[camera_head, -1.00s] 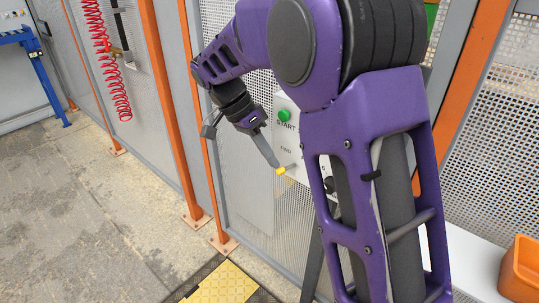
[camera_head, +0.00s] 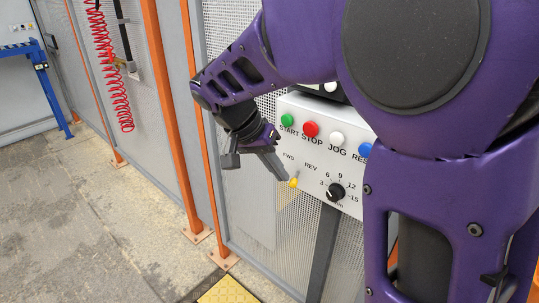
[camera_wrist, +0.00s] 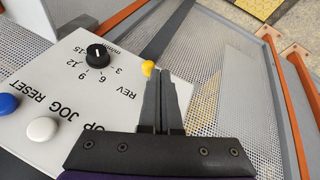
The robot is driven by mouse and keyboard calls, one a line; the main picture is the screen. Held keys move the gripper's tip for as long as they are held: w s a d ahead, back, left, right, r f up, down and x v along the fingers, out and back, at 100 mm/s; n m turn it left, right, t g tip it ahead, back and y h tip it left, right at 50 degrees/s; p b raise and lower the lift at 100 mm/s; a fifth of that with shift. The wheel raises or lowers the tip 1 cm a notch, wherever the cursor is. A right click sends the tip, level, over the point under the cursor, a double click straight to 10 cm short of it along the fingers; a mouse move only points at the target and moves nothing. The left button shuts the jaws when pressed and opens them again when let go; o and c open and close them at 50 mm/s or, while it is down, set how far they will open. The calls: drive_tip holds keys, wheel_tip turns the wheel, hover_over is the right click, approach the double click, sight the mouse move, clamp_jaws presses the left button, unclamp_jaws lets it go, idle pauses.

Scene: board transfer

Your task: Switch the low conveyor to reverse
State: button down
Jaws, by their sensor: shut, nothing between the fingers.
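A pale control panel (camera_head: 318,145) carries a small lever switch with a yellow tip (camera_head: 293,182), below the FWD and REV labels. My gripper (camera_head: 284,177) is shut and empty, with its fingertips right at the yellow tip from the left. In the wrist view the yellow tip (camera_wrist: 148,68) lies just beside the ends of my closed fingers (camera_wrist: 165,78), near the REV label. I cannot tell whether they touch, or which way the lever is set. No conveyor is clearly seen.
The panel also has a green START button (camera_head: 287,120), a red STOP button (camera_head: 310,129), a white JOG button (camera_head: 337,138), a blue button (camera_head: 365,149) and a black dial (camera_head: 335,192). Mesh fencing with orange posts (camera_head: 180,110) stands behind; open floor lies left.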

drive_tip(key=shift+w, duration=0.8)
drive_tip(key=shift+r+p, duration=0.1)
drive_tip(key=shift+p, duration=0.2)
